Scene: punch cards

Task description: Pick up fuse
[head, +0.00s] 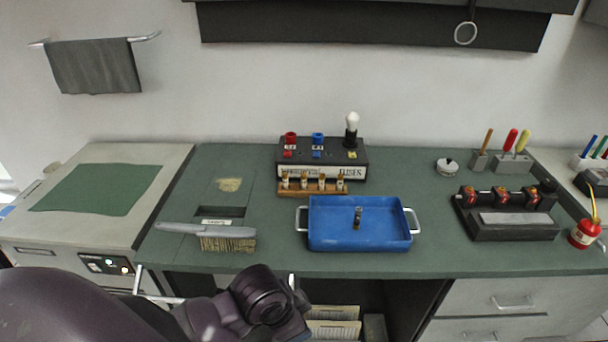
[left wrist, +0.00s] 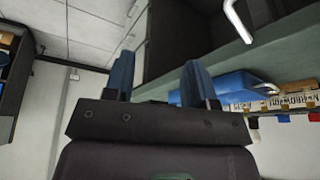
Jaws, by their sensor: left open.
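Several fuses (head: 312,182) with pale bodies and brownish caps stand upright in a wooden rack (head: 312,190), in front of a black box labelled FUSES (head: 350,173). A small dark, upright piece (head: 358,217) is in the blue tray (head: 330,241); I cannot tell if it is a fuse. My left gripper (head: 292,283) is low at the counter's front edge, below and left of the tray. In the left wrist view its two blue fingers (left wrist: 160,80) are apart with nothing between them. The tray (left wrist: 232,86) shows beyond them. My right gripper is out of view.
A grey-handled brush (head: 228,243) lies on the counter left of the tray. A black block with red parts (head: 505,213), a tool holder (head: 505,160) and a red can (head: 584,234) are at the right. Green counter is bare between tray and black block.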

